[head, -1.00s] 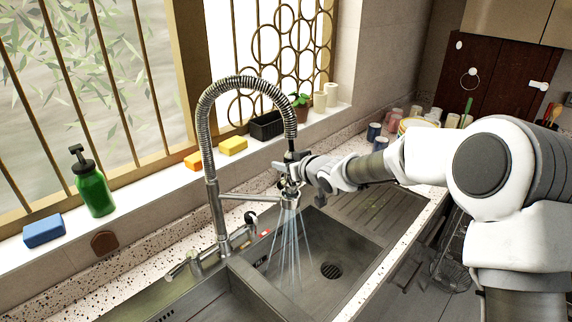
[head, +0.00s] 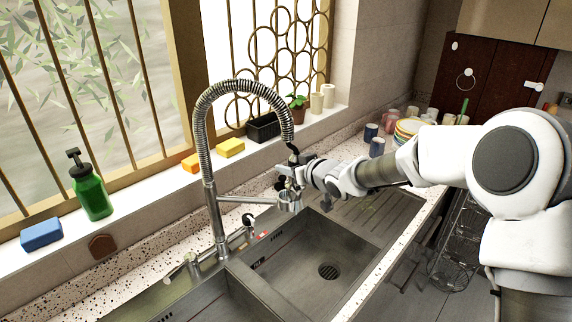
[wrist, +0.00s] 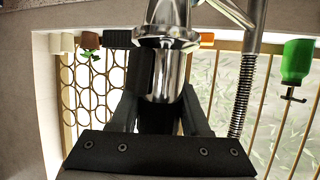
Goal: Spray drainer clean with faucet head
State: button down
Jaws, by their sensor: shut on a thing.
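The faucet head (head: 290,201) is a shiny metal spray nozzle on the end of a coiled spring hose (head: 203,112). My gripper (head: 288,178) is shut on it above the sink. In the wrist view my gripper's dark fingers (wrist: 160,105) stand on either side of the chrome faucet head (wrist: 168,48). No water stream shows from the head now. The drainer (head: 385,212) is the grooved metal board right of the sink basin, with faint greenish marks on it.
The sink basin (head: 290,268) with its round drain (head: 328,271) lies below. Sponges, a green soap bottle (head: 91,190), a black box (head: 263,127) and a plant (head: 298,106) line the sill. Cups and plates (head: 408,128) stand beyond the drainer.

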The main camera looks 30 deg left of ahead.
jog(key=shift+s+d+r+p, duration=0.1)
jog(key=shift+s+d+p, duration=0.2)
jog(key=shift+d, duration=0.9)
jog(key=shift+s+d+p, duration=0.1)
jog(key=shift+s+d, duration=0.25)
jog(key=shift+d, duration=0.8)
